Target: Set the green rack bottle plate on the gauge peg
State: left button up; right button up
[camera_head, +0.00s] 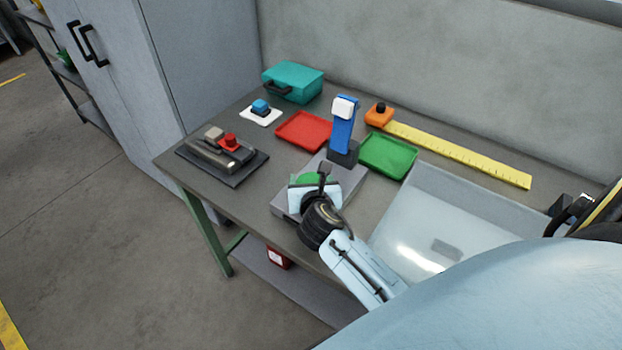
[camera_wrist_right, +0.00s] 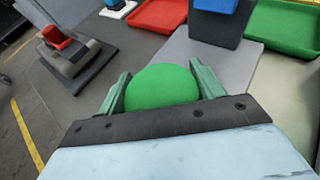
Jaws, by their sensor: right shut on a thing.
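The green plate (camera_head: 312,180), a round green piece, is between the fingers of my right gripper (camera_head: 316,187). In the right wrist view the green plate (camera_wrist_right: 162,86) shows as a rounded disc with a finger of my right gripper (camera_wrist_right: 162,82) on each side, shut on it. It is over the grey base plate (camera_head: 345,180) of a stand with a blue column (camera_head: 342,133) and white head. The gripper hides part of that base. I cannot make out the gauge peg; it may be hidden. My left gripper is not in view.
Behind are a red tray (camera_head: 303,130), a green tray (camera_head: 388,156), a teal case (camera_head: 294,82) and a yellow ruler (camera_head: 460,154) with an orange block. A dark board with a red-knobbed device (camera_head: 222,152) lies left. A pale translucent bin (camera_head: 430,225) is right.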

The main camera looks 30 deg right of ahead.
jog(key=shift+f+b, duration=0.4)
jog(key=shift+f, duration=0.25)
jog(key=o, duration=0.7)
jog(key=shift+o, duration=0.2)
jog(key=shift+p+v, duration=1.9)
jog(key=shift+v, duration=0.6)
jog(key=shift+p+v, duration=1.65)
jog(key=shift+v, duration=1.4)
